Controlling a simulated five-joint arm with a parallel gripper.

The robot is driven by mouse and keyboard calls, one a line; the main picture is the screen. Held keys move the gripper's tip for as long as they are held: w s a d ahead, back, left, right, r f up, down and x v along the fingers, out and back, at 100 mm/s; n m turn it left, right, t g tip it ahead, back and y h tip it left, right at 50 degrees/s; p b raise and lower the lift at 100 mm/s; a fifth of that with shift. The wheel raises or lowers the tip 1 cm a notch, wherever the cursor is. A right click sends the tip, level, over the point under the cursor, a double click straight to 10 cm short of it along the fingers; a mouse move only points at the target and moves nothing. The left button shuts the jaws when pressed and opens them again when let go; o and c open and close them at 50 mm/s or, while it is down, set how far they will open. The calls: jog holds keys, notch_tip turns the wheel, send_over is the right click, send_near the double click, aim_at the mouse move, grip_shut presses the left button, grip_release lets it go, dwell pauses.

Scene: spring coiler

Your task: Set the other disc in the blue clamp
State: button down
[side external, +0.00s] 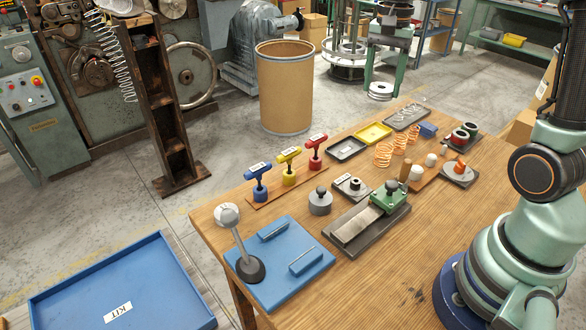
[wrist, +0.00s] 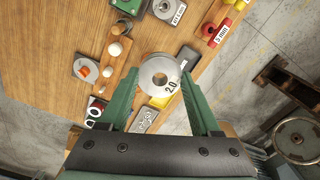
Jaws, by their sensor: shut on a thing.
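In the wrist view my gripper (wrist: 160,82) is shut on a grey metal disc (wrist: 150,70) with a centre hole and the mark 2.0. The disc is held between the fingertips, above the bench. In the side view my gripper is out of the picture. The blue clamp (side external: 257,184), with a T-shaped handle, stands at the left of a wooden strip in the side view. It is outside the wrist view. Yellow (side external: 289,164) and red (side external: 315,150) clamps stand beside it; the red one also shows in the wrist view (wrist: 211,30), labelled 3 mm.
A labelled plate with a post (side external: 351,187), a grey knobbed weight (side external: 320,202) and a green vise (side external: 388,196) stand near the clamps. A blue plate with handles (side external: 317,262) and an upright lever (side external: 240,247) are at the front left.

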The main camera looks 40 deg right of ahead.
jog(key=shift+r, duration=0.25)
jog(key=shift+a, duration=0.1)
jog(key=n, duration=0.6)
send_over(292, 249)
notch_tip(292, 249, down, 14)
jog(key=shift+w+f, duration=0.1)
jog(key=shift+f, duration=2.1)
jog(key=shift+a+f, duration=0.1)
jog(key=shift+f, duration=1.15)
grip_release()
